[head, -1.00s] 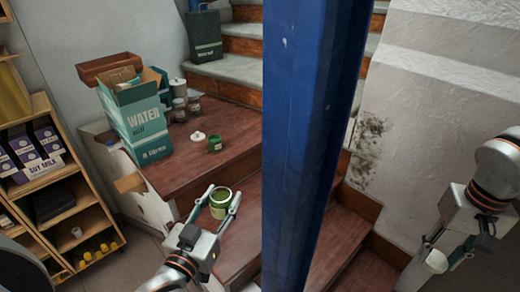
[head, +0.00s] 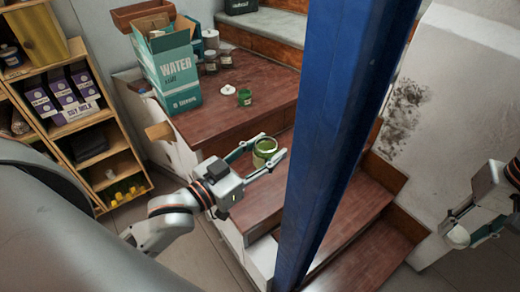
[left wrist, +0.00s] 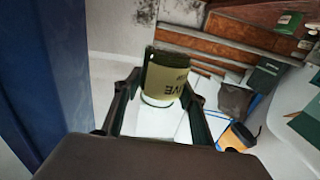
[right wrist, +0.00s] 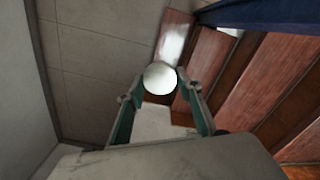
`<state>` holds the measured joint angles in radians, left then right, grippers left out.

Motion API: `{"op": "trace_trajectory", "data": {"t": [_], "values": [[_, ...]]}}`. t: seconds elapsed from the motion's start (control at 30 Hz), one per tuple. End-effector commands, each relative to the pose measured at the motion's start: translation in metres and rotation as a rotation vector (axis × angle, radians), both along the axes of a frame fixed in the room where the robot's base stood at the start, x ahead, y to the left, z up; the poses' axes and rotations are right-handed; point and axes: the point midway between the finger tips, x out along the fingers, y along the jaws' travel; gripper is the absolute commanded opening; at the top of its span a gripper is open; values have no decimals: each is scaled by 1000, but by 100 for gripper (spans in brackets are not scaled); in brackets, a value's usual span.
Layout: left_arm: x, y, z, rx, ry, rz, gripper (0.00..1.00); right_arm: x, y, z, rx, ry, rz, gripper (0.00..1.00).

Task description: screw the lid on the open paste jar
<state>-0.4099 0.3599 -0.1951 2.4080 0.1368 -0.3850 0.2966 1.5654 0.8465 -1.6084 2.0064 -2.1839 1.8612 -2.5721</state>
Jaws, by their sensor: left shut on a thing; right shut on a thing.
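My left gripper (head: 266,154) is shut on a green glass jar (head: 264,150) with a pale label, held upright above the wooden steps. Its top looks open, with green inside. The left wrist view shows this jar (left wrist: 168,76) between the fingers, with part of a word on its label. My right gripper (head: 474,226) is shut on a round, cream-white lid (head: 458,237) at the far right, apart from the jar. The lid also shows in the right wrist view (right wrist: 160,77). A smaller green jar (head: 245,98) and a white lid (head: 228,88) stand on the wooden landing.
A blue post (head: 340,130) stands between my two grippers. A water carton (head: 172,78), several small jars (head: 211,64) and a brown planter (head: 143,14) are at the back of the landing. A shelf unit (head: 118,146) with cartons is at the left. A wall (head: 460,110) rises at the right.

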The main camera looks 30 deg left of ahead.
Motion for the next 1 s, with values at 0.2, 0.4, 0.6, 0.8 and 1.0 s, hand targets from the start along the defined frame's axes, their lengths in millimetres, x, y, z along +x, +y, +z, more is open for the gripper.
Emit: {"op": "trace_trajectory", "data": {"t": [0.2,0.4,0.6,0.8,1.0], "values": [[1,-12,9,2,-6,-96,2,0,0,0,0,0,0,29],[2,-24,16,3,-7,-182,2,0,0,0,0,0,0,29],[2,-35,23,2,-6,-265,2,0,0,0,0,0,0,29],[3,-43,27,0,-5,-327,2,0,0,0,0,0,0,29],[2,-46,29,-1,-2,-351,2,0,0,0,0,0,0,29]]}}
